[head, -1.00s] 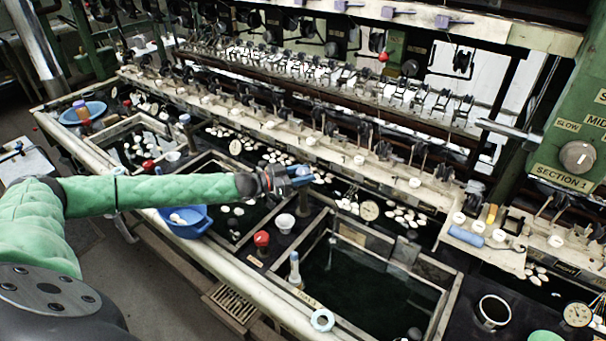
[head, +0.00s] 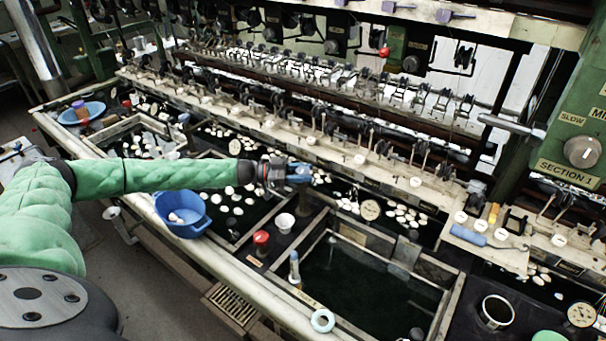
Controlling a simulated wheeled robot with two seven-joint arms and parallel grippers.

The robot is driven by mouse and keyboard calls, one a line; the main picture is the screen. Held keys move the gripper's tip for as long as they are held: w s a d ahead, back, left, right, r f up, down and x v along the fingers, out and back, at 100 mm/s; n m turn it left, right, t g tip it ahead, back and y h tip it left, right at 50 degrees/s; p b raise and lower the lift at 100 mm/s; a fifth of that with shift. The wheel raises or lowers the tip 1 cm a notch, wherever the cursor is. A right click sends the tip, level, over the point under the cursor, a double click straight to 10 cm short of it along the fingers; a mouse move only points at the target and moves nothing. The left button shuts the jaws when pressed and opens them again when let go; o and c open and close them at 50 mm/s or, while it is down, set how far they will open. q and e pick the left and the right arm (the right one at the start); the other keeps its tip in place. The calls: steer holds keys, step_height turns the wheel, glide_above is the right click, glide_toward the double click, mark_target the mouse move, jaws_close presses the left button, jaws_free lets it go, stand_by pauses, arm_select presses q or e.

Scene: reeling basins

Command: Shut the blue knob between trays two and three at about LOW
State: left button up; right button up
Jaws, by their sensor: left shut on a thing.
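My left gripper (head: 300,174) reaches in from the left over the strip between two dark-water trays. It is shut on the blue knob (head: 299,179), of which only a little blue shows around the fingers. The knob's pointer and any LOW mark are hidden or too small to read. The front tray (head: 440,318) of dark green water lies to the right of the knob. Another tray (head: 236,240), with pale cocoons, lies to its left. My right gripper is not in view.
A blue bowl (head: 183,228) sits below my forearm. The reeling bench (head: 400,185) with guides runs behind.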

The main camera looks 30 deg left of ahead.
arm_select(q)
steer(key=shift+w+m+g+h, duration=0.1)
steer(key=shift+m+g+h, duration=0.2)
steer(key=shift+m+g, duration=0.2)
steer(key=shift+m+g+h+b, duration=0.5)
steer(key=shift+m+g, duration=0.2)
steer(key=shift+g, duration=0.5)
steer(key=shift+m+g+h+b, duration=0.3)
steer(key=shift+m+g+b, duration=0.3)
steer(key=shift+m+g, duration=0.7)
steer(key=shift+r+n+g, duration=0.1)
steer(key=shift+n+g, duration=0.2)
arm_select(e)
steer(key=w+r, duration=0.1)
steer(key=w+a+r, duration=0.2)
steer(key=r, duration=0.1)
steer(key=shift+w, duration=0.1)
arm_select(q)
steer(key=o, duration=1)
steer(key=shift+c, duration=0.2)
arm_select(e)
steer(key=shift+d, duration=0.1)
